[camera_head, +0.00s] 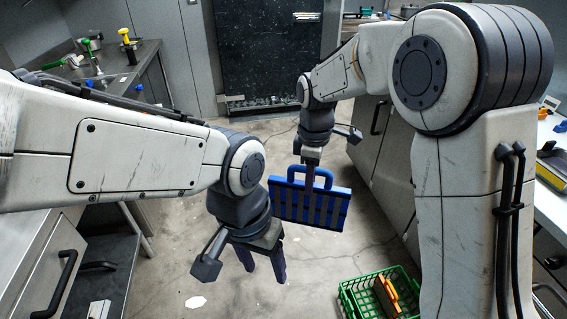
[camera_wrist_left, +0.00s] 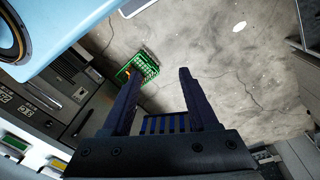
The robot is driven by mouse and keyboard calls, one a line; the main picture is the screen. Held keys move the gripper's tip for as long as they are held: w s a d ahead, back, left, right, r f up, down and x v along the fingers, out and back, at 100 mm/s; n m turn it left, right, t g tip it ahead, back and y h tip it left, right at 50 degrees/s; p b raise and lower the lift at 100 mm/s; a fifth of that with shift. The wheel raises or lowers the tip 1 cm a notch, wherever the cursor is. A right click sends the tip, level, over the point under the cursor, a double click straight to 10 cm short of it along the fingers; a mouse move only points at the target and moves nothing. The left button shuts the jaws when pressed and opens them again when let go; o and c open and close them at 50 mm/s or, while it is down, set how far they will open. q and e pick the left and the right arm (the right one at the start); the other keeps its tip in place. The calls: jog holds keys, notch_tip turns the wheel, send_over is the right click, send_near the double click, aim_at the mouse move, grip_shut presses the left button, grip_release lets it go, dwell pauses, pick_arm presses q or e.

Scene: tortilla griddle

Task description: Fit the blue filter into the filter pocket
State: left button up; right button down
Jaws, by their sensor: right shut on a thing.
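The blue filter (camera_head: 308,205) is a slatted panel with a loop handle on top. It hangs in the air near the middle of the head view, slightly tilted. My right gripper (camera_head: 312,163) is shut on its handle from above. My left gripper (camera_head: 265,272) is open and empty, pointing down, in front of and to the left of the filter. In the left wrist view my left gripper (camera_wrist_left: 157,75) shows its two fingers apart, with the slatted blue filter (camera_wrist_left: 165,124) visible beyond them. I cannot make out the filter pocket in either view.
A green crate (camera_head: 349,303) with an orange tool (camera_head: 386,293) stands on the floor at the lower right. A metal counter (camera_head: 145,55) with several tools is at the back left. Cabinets (camera_head: 370,150) line the right. The concrete floor (camera_head: 180,240) between is mostly clear.

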pick_arm(q)
jog(key=w+d+r+n, duration=0.2)
jog(key=w+n, duration=0.4)
jog(key=w, duration=0.4)
jog(key=n+g+h, duration=0.3)
jog(key=n+h, duration=0.4)
jog(key=n, duration=0.6)
send_near(293, 182)
jog(key=f, duration=0.2)
jog(key=x, duration=1.1)
jog(key=shift+w+d, duration=0.25)
jog(key=shift+d, duration=0.3)
grip_shut()
